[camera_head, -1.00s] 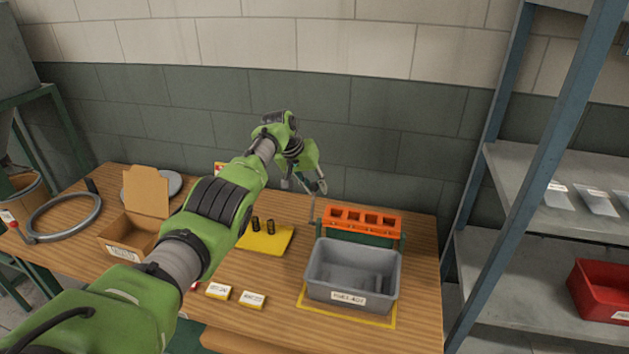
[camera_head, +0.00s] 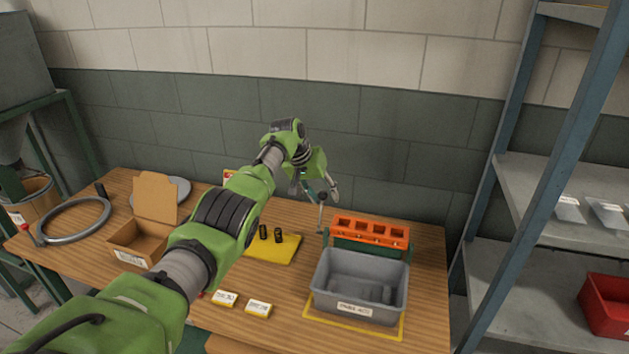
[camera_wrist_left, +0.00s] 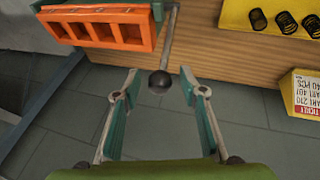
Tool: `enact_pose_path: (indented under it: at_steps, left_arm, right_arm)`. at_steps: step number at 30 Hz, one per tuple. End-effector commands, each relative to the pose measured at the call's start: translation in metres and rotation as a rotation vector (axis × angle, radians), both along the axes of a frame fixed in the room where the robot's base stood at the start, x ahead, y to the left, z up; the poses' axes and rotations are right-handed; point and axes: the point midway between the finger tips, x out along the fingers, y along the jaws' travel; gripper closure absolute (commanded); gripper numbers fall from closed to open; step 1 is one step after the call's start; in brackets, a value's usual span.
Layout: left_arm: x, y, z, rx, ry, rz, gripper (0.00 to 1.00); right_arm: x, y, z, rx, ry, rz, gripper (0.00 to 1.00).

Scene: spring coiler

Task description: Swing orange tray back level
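The orange tray (camera_head: 371,231), with a row of square pockets, sits on a green stand behind the grey bin and looks about level. It also shows at the top left of the left wrist view (camera_wrist_left: 103,33). A thin metal lever (camera_wrist_left: 168,45) stands beside the tray and ends in a dark ball knob (camera_wrist_left: 159,82). My left gripper (camera_head: 330,190) is open at the knob; it also shows in the left wrist view (camera_wrist_left: 160,74). There the knob lies between the spread fingertips, with gaps on both sides. My right gripper is not in view.
The grey bin (camera_head: 335,270) stands on a yellow-outlined spot in front of the tray. A yellow plate (camera_head: 285,250) with black springs, small label cards (camera_head: 258,309) and an open cardboard box (camera_head: 135,238) are to the left. A shelf rack (camera_head: 520,185) is at right.

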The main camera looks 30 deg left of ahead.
Motion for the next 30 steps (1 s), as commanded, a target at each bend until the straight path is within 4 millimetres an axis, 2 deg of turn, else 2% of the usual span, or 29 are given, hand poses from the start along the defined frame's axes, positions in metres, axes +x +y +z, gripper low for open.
enact_pose_path:
  at_steps: [8,21,30]
  left_arm:
    - [-0.012,0.005,0.024,0.003,-0.003,0.002,0.61]
    - [-0.041,0.017,0.089,0.001,-0.001,0.001,0.61]
    - [-0.047,0.018,0.101,0.0,0.0,0.001,0.61]
  right_arm:
    - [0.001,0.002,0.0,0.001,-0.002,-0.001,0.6]
    - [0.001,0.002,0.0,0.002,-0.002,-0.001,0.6]
    - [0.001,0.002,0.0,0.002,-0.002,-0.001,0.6]
